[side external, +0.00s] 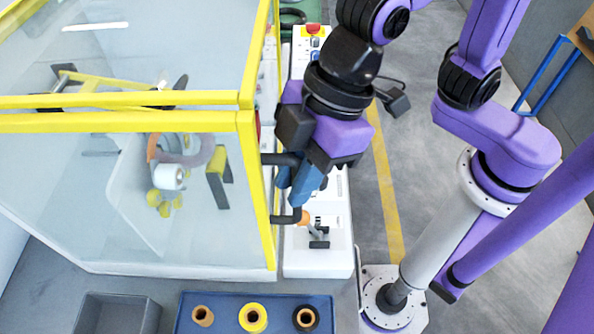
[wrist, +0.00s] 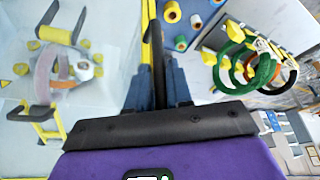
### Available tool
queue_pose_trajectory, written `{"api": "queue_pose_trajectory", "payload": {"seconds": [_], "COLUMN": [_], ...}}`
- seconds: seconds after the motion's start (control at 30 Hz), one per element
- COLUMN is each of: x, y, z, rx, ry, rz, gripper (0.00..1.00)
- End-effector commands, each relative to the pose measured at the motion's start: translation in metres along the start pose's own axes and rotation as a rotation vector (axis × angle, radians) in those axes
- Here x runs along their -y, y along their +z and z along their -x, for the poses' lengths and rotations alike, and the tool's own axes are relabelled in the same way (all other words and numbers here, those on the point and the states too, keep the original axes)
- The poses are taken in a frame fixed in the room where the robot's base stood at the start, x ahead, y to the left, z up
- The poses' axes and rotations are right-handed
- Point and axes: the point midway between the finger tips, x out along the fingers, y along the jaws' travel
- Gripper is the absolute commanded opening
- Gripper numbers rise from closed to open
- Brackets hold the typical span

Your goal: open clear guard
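The clear guard (side external: 110,200) is a box of see-through panels with a yellow frame, on the left of the side view. Its door looks closed. A black handle (side external: 284,219) stands out from the yellow post on its right side. My gripper (side external: 302,188) is at this handle, with its blue fingers over the grip bar. In the wrist view, the handle bar (wrist: 157,45) runs between my two fingers (wrist: 158,92), which sit close on both sides of it. The gripper looks shut on the handle. The fingertips are partly hidden.
Inside the guard are a ring-shaped coil (side external: 182,150) and a white roller (side external: 168,177). A blue tray (side external: 278,322) with several tape rolls and a grey bin (side external: 115,315) stand in front. A white control console (side external: 322,262) stands right of the guard. Green rings (wrist: 262,72) hang nearby.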

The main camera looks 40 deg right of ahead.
Motion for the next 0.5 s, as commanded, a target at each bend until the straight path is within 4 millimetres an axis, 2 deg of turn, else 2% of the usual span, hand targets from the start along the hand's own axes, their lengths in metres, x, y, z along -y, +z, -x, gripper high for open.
{"api": "queue_pose_trajectory", "payload": {"seconds": [0.3,0.5], "x": [-0.001,-0.021], "y": [0.001,0.013], "z": [0.001,0.006], "rx": [0.0,0.0], "ry": [-0.001,0.001], "rz": [0.0,-0.006], "gripper": [0.0,0.0]}}
